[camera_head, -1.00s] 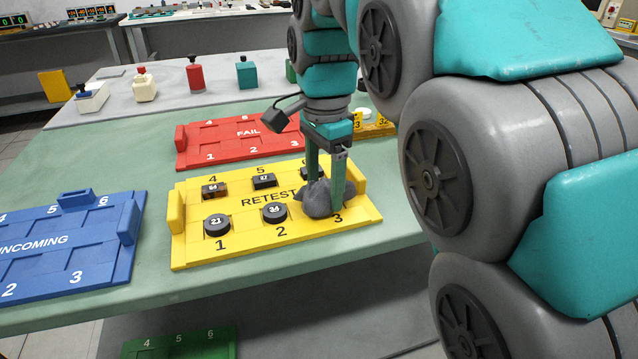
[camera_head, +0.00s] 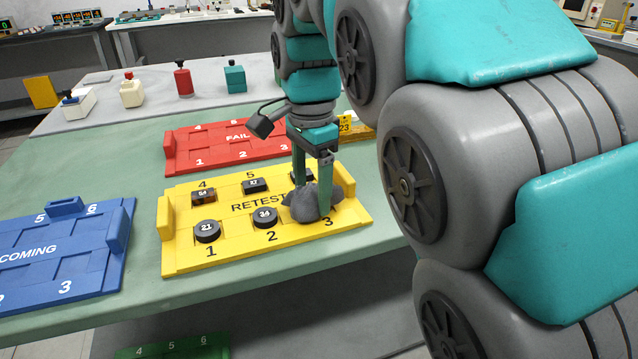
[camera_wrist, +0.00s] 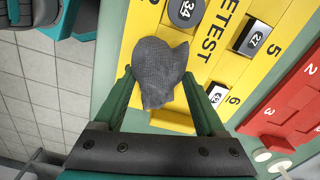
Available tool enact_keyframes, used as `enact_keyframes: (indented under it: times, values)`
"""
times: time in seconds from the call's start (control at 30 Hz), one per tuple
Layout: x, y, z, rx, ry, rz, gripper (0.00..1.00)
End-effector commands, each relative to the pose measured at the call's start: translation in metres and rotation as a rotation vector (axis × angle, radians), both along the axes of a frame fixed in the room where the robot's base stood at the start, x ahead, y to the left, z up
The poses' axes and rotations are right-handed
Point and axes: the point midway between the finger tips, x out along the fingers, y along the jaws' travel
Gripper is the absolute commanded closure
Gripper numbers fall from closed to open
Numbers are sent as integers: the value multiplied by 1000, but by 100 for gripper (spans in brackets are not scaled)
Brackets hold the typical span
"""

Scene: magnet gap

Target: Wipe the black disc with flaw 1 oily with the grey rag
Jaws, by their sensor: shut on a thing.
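My gripper (camera_head: 311,195) is shut on the grey rag (camera_head: 327,208), a crumpled cloth at slot 3 of the yellow RETEST tray (camera_head: 190,260). The rag also shows between the fingers in the wrist view (camera_wrist: 160,68). It covers slot 3, so whatever lies under it is hidden. Round black disc 21 (camera_head: 207,232) sits in slot 1 and round black disc 34 (camera_head: 265,218) in slot 2, just left of the rag. Blocky dark pieces 54 (camera_head: 202,197) and 27 (camera_head: 254,186) sit in slots 4 and 5. No oily mark is discernible on the visible discs.
Another piece (camera_wrist: 217,93) sits at slot 6, partly behind my fingers in the head view. The red FAIL tray (camera_head: 185,150) lies behind, the blue INCOMING tray (camera_head: 70,262) at left. Several bottles stand at the back, including a red one (camera_head: 183,80).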

Motion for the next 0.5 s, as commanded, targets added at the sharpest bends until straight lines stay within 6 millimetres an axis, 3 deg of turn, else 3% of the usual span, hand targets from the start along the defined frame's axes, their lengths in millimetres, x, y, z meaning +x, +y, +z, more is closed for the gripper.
enact_keyframes:
  times: [0.5]
  values:
    - [-3,5,0,0,0,0,82]
